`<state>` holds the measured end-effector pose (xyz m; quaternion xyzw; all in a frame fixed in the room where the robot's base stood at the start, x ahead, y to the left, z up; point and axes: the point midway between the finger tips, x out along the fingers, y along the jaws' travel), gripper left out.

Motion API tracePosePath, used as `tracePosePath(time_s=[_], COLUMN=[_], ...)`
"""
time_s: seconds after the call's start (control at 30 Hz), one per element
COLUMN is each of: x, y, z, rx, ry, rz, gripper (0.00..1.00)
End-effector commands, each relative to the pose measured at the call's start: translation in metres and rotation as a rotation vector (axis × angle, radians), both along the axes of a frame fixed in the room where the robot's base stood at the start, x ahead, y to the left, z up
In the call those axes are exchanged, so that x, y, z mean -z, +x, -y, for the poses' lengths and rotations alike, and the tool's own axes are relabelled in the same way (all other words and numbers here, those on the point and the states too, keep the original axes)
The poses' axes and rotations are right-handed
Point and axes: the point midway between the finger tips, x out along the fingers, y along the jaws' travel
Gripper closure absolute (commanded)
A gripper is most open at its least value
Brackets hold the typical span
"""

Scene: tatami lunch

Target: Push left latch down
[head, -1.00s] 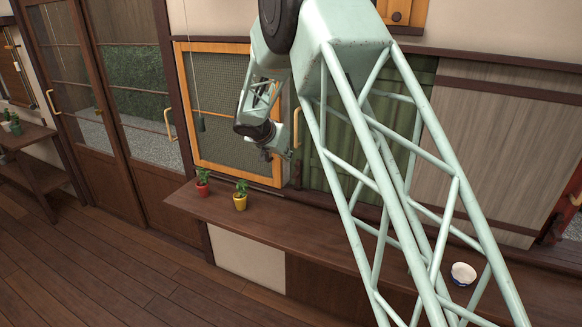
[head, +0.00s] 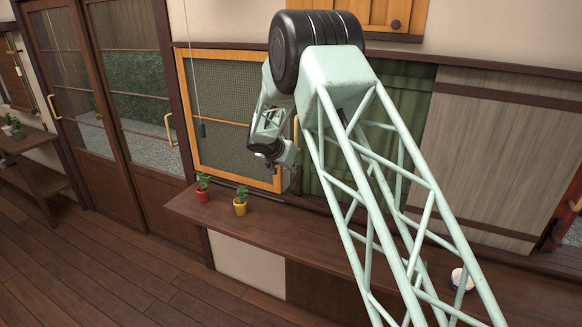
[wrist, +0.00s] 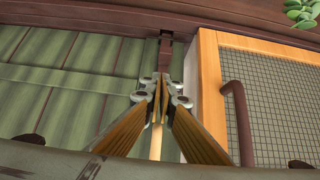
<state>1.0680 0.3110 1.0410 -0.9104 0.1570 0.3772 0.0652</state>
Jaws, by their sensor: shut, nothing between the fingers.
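In the wrist view, a dark brown upright bar (wrist: 165,55) runs into a bracket at the sill, between the green panel (wrist: 60,85) and the orange-framed mesh screen (wrist: 209,75). It looks like the latch, but I cannot tell for sure. A pale wooden rod (wrist: 156,142) lies in line with it, partly behind my fingers. My gripper (wrist: 161,84) is shut and empty, its fingertips overlapping the line of bar and rod. Contact cannot be told. In the head view my gripper (head: 291,166) is small, by the screen's right edge; the latch is not clear there.
A brown curved handle (wrist: 236,120) stands out from the screen beside my gripper. On the long wooden counter (head: 330,233) stand a red-potted plant (head: 203,192), a yellow-potted plant (head: 240,202) and a white-and-blue bowl (head: 461,279), partly behind my arm.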

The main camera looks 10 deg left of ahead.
Motion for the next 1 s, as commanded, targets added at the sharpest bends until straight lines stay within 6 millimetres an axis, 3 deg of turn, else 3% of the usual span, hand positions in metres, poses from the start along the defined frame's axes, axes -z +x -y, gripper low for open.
tracePosePath(time_s=[0.17,0.5,1.0], x=[0.013,0.046,0.051], y=[0.012,0.011,0.011], z=[0.005,0.004,0.004], rx=[0.001,0.0,0.0], ry=[-0.001,-0.001,0.0], rz=[0.0,0.0,0.0], gripper=[1.0,1.0,1.0])
